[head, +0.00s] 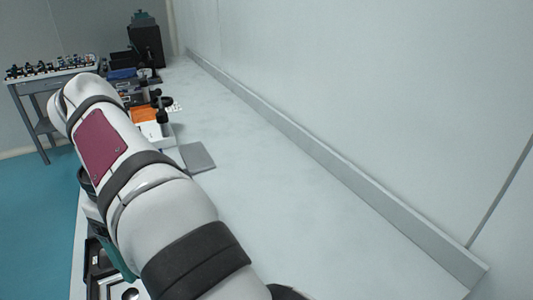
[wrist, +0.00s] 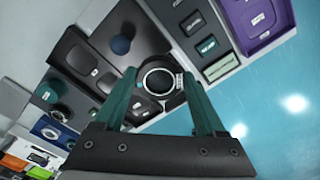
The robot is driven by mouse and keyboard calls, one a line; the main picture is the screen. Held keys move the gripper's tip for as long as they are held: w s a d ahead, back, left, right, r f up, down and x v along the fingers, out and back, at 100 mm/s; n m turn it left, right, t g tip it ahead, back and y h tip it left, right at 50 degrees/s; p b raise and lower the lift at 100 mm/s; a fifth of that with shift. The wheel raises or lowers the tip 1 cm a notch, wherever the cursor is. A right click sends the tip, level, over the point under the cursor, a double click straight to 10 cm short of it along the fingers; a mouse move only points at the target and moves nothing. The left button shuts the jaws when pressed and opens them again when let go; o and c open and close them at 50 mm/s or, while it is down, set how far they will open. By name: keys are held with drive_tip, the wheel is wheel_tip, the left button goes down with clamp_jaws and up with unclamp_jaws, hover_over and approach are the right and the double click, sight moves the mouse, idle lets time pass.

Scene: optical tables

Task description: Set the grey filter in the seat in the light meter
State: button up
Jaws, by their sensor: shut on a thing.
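My gripper (wrist: 160,79) has two teal fingers, shut on a round filter (wrist: 158,82) with a dark rim, a grey centre and a small white mark at its right. The filter is held above or in front of dark equipment on the bench; whether it touches anything below I cannot tell. A black unit with a blue round spot (wrist: 121,44) lies just beyond the fingers, up and left. I cannot tell for sure which unit is the light meter, and no seat is clearly visible. In the head view my arm hides the gripper and filter.
A grey panel with dark buttons and a display (wrist: 222,68) and a purple tray (wrist: 262,22) lie at upper right in the wrist view. Blue floor (wrist: 280,100) shows beyond the bench edge. In the head view the bench right of my arm (head: 280,180) is clear up to the wall.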

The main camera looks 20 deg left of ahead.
drive_tip(key=shift+s+a+f+n, duration=0.3)
drive_tip(key=shift+a+f+n, duration=0.55)
drive_tip(key=shift+f+n, duration=0.45)
drive_tip(key=shift+s+a+f+n, duration=0.3)
drive_tip(key=shift+a+f+n, duration=0.7)
drive_tip(key=shift+f, duration=0.6)
drive_tip(key=shift+s+a+f+n, duration=0.3)
drive_tip(key=shift+a+f+n, duration=0.45)
drive_tip(key=shift+f+n, duration=0.6)
drive_tip(key=shift+f, duration=0.65)
drive_tip(key=o, duration=1.5)
wheel_tip(320, 180, up, 12)
